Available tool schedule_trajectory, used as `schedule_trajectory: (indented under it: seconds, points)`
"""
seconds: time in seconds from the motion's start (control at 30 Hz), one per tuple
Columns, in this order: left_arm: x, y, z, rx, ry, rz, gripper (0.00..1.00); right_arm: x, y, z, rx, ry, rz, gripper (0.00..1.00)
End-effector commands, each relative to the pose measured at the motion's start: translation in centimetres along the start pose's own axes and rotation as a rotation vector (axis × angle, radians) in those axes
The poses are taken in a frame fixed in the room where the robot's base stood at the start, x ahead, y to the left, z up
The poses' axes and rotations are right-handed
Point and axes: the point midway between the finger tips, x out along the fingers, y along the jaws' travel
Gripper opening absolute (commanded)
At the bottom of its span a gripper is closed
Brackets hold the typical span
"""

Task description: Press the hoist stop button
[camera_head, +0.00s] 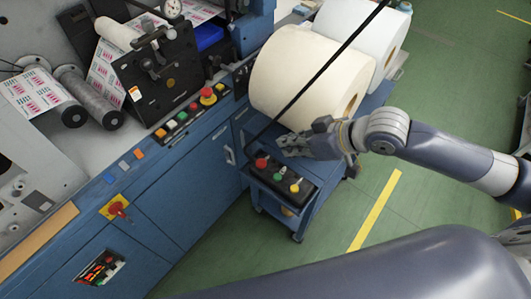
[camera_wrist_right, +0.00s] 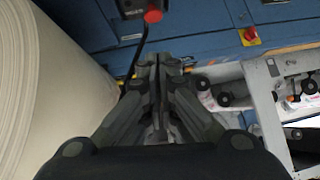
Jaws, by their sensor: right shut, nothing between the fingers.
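The hoist control (camera_head: 282,182) is a black box with a red button (camera_head: 262,163), a green button (camera_head: 278,177) and a yellow button (camera_head: 295,188), on a black cable. I take the red one as the stop button; no label is readable. My right gripper (camera_head: 283,147) is shut and empty, just above and right of the red button in the head view, with a gap visible. In the right wrist view the red button (camera_wrist_right: 153,16) shows at the top, beyond the shut fingertips (camera_wrist_right: 158,62). My left gripper is not in view.
Large paper rolls (camera_head: 305,80) lie behind my right gripper on a blue cart (camera_head: 296,222). The black cable (camera_head: 325,68) runs diagonally in front of the rolls. The blue machine (camera_head: 165,195) with its own button row stands left. Green floor (camera_head: 430,125) is free at right.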

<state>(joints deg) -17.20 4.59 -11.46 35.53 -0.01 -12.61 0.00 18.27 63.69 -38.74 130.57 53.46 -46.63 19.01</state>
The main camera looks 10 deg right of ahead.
Motion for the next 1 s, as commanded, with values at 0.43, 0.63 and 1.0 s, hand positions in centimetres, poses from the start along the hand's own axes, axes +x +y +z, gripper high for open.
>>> schedule_trajectory:
  seconds: [0.43, 0.63, 1.0]
  points:
    - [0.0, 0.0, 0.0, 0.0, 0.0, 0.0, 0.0, -1.0, 1.0, -0.6, 0.026, 0.005, 0.001, 0.0]
    - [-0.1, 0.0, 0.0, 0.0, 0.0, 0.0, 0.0, -0.7, 1.0, -0.6, 0.027, 0.005, 0.001, 0.0]
    - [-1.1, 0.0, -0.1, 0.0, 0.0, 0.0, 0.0, 4.2, 0.9, -0.8, 0.028, 0.005, -0.001, 0.0]
